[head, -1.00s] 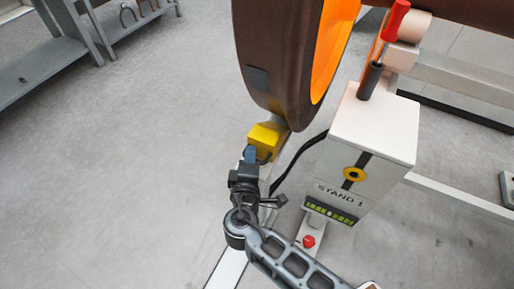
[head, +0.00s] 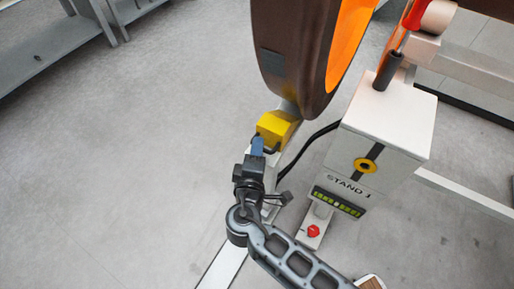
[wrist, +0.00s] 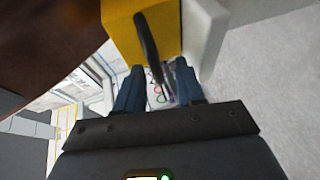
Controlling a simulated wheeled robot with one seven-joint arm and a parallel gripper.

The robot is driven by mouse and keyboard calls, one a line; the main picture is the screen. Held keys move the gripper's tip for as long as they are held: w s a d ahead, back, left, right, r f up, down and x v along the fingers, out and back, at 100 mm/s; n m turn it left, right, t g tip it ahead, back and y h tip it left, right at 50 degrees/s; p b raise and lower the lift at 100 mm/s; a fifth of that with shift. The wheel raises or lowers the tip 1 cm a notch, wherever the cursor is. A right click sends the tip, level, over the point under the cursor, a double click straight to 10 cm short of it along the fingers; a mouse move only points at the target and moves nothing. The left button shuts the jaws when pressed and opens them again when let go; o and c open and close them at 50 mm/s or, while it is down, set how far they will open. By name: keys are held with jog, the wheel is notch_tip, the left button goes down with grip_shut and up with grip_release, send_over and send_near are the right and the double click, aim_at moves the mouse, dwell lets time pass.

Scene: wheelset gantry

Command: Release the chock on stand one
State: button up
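The yellow chock (head: 274,127) sits against the foot of the large brown wheel (head: 290,75) beside stand one (head: 375,140), a white box marked STAND 1. The chock also shows at the top of the wrist view (wrist: 120,28), with its dark curved handle (wrist: 147,40) reaching down toward my fingers. My gripper (head: 258,147) is right at the near side of the chock. In the wrist view my two blue fingers (wrist: 158,85) are apart, with the handle's lower end in the gap between them. I see no clear contact on both sides.
A black cable (head: 300,150) runs behind the chock. A grey bench (head: 50,50) is at upper left. The floor at left is clear.

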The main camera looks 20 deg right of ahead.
jog(key=v, duration=0.6)
jog(key=shift+s+a, duration=0.2)
jog(key=shift+s, duration=0.15)
jog(key=s+d+m+g+y+p, duration=0.35)
jog(key=s+y, duration=0.35)
jog(key=s, duration=1.3)
jog(key=s+d+r+m+t+p, duration=0.1)
jog(key=s+r, duration=0.4)
jog(key=r, duration=0.7)
jog(key=s+d+r+m+t+y+p, duration=0.1)
jog(key=s+d+r+m+t, duration=0.3)
jog(key=r, duration=0.8)
jog(key=shift+s+d+m+p, duration=0.3)
jog(key=shift+s+m+p, duration=0.3)
jog(key=shift+s+m, duration=0.5)
jog(key=shift+w, duration=0.15)
